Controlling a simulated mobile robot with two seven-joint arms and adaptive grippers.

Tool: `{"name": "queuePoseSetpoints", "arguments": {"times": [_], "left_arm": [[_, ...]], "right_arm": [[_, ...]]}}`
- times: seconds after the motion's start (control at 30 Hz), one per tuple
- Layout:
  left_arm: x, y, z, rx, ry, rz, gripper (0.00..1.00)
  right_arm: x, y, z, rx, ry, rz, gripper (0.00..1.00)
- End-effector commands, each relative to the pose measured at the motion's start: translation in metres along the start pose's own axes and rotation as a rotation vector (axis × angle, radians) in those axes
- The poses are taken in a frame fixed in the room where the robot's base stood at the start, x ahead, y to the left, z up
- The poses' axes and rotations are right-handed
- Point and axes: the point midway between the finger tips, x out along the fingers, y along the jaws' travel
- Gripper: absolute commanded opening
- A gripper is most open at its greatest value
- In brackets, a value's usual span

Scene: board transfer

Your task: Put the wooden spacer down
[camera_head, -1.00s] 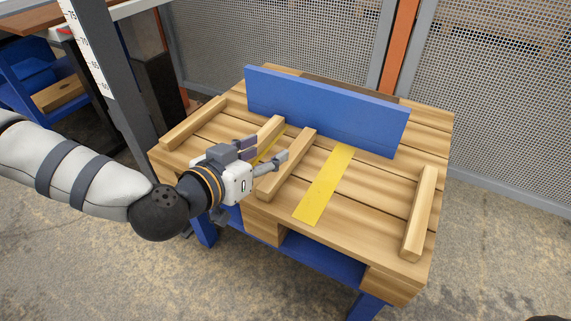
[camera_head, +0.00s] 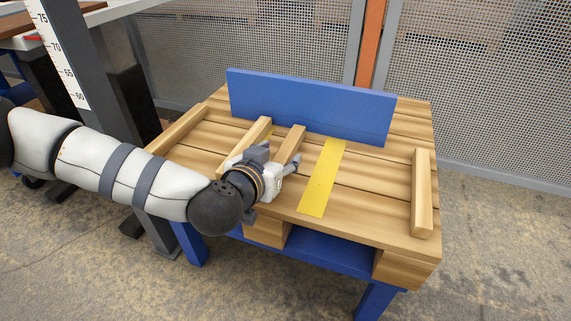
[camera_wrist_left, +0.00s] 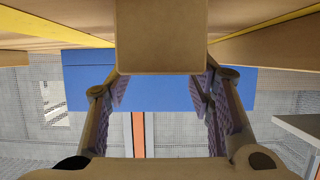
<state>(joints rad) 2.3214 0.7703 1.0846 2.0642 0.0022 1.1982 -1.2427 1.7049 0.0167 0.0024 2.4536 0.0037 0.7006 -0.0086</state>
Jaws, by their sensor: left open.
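The wooden spacer (camera_head: 291,146) is a pale square bar lying on the slatted wooden top (camera_head: 375,190), pointing toward the blue board. My left gripper (camera_head: 276,160) is at its near end, with one finger on each side, open. The gripper and wrist hide the near part of the spacer. In the left wrist view, the end of the spacer (camera_wrist_left: 162,40) shows at the top centre, between the two spread fingers (camera_wrist_left: 160,92), with a gap on each side. My right gripper is not in view.
A blue board (camera_head: 310,106) stands upright along the back of the top. A yellow strip (camera_head: 322,180) lies right of the spacer. Other bars lie to the left (camera_head: 248,143), at the left edge (camera_head: 178,130) and at the right edge (camera_head: 422,192). A grey post (camera_head: 66,55) stands at left.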

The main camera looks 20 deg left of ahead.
Motion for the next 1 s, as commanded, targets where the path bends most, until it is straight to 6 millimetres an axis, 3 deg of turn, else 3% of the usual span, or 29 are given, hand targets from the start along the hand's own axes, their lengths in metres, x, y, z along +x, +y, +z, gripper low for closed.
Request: {"name": "queuePoseSetpoints", "arguments": {"times": [0.03, 0.1, 0.37, 0.6, 0.87, 1.0], "left_arm": [[0.013, -0.001, 0.009, -0.002, -0.007, -0.001, 0.48], [0.022, -0.001, 0.007, -0.001, -0.005, 0.000, 0.48], [0.026, 0.000, 0.001, 0.001, -0.001, 0.001, 0.48], [0.026, 0.000, 0.001, 0.001, -0.001, 0.001, 0.00], [0.026, 0.000, 0.001, 0.001, -0.001, 0.001, 0.00], [0.021, 0.000, -0.010, 0.000, 0.002, 0.001, 0.00]], "right_arm": [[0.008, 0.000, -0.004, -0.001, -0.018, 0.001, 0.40], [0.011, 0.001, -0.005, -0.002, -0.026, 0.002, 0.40], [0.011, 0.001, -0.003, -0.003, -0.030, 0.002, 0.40], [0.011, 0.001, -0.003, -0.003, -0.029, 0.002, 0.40], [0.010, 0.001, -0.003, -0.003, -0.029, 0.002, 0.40], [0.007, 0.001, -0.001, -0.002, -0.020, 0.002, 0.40]]}}
